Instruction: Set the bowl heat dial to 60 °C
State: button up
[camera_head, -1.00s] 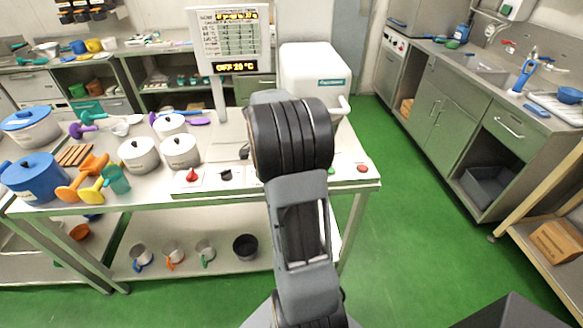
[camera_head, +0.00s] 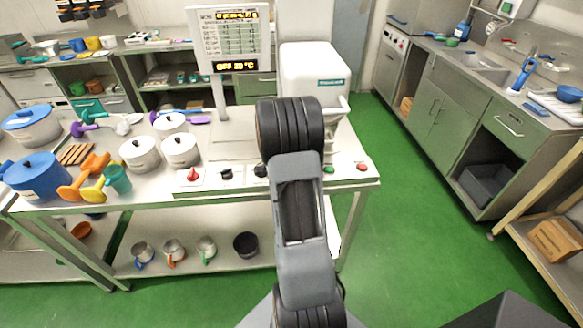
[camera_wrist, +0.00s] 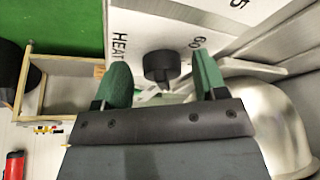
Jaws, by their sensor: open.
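In the wrist view a black dial (camera_wrist: 162,67) stands on a white panel (camera_wrist: 135,22) printed "HEAT", with partly cut-off figures near it. My gripper (camera_wrist: 161,82) is open, its green fingers on either side of the dial, with gaps showing between them and it. In the head view my arm hides my gripper. A black dial (camera_head: 261,170) shows beside my arm on the counter's front strip, and another black dial (camera_head: 226,173) is to its left. I cannot tell which one the wrist view shows. The display (camera_head: 235,66) reads "OFF 20 °C".
A red knob (camera_head: 192,175) is left of the black dials; a green button (camera_head: 329,170) and a red button (camera_head: 362,167) are to the right. A shiny metal bowl (camera_wrist: 265,115) is close to the right finger in the wrist view.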

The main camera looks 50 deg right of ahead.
jog(key=c, duration=0.9)
jog(key=shift+o, duration=0.2)
